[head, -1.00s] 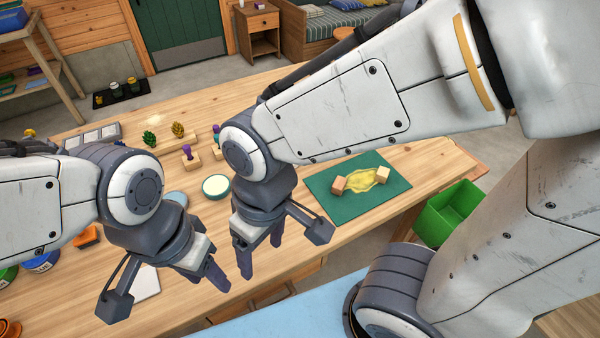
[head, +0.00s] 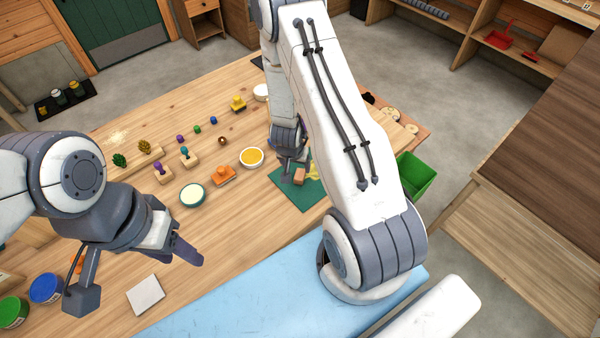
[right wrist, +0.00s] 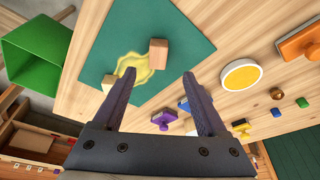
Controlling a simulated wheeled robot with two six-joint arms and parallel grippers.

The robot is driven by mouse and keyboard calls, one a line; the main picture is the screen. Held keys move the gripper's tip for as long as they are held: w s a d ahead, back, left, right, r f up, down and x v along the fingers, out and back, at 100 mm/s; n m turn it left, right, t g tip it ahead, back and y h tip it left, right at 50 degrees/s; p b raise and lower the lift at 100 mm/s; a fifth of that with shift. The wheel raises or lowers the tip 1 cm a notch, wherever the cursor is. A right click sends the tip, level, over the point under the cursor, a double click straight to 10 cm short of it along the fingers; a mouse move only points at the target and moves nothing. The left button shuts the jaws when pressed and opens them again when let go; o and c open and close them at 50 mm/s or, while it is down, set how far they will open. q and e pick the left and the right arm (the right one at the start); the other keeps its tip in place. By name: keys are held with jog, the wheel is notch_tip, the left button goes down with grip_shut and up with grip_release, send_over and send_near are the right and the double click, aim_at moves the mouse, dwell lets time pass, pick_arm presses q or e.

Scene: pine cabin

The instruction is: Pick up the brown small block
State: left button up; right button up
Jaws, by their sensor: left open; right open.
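A small brown block (head: 299,176) stands on the green mat (head: 293,198), partly hidden by my right arm in the head view. In the right wrist view it is the darker block (right wrist: 158,54), on the edge of a yellow patch (right wrist: 130,68). A second, paler block (right wrist: 109,82) lies across the patch. My right gripper (head: 285,178) is open and empty above the mat. In the right wrist view the brown block shows just beyond the gap between the fingertips (right wrist: 158,76), apart from them. My left gripper (head: 187,254) is open and empty over the table's near left part.
An orange-filled bowl (head: 252,156), an orange stamp (head: 223,175) and a cream-filled bowl (head: 193,194) stand left of the mat. Several stamps and small knobs are behind them. A green bin (head: 414,176) is right of the table. A white pad (head: 145,295) lies near my left gripper.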

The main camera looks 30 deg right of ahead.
aim_at(300, 174)
jog(key=x, duration=0.4)
jog(key=p+x, duration=0.2)
jog(key=x, duration=0.1)
jog(key=shift+d, duration=0.25)
jog(key=shift+w+d+f+p, duration=0.15)
jog(key=shift+f+p, duration=0.15)
jog(key=shift+f, duration=0.3)
grip_shut()
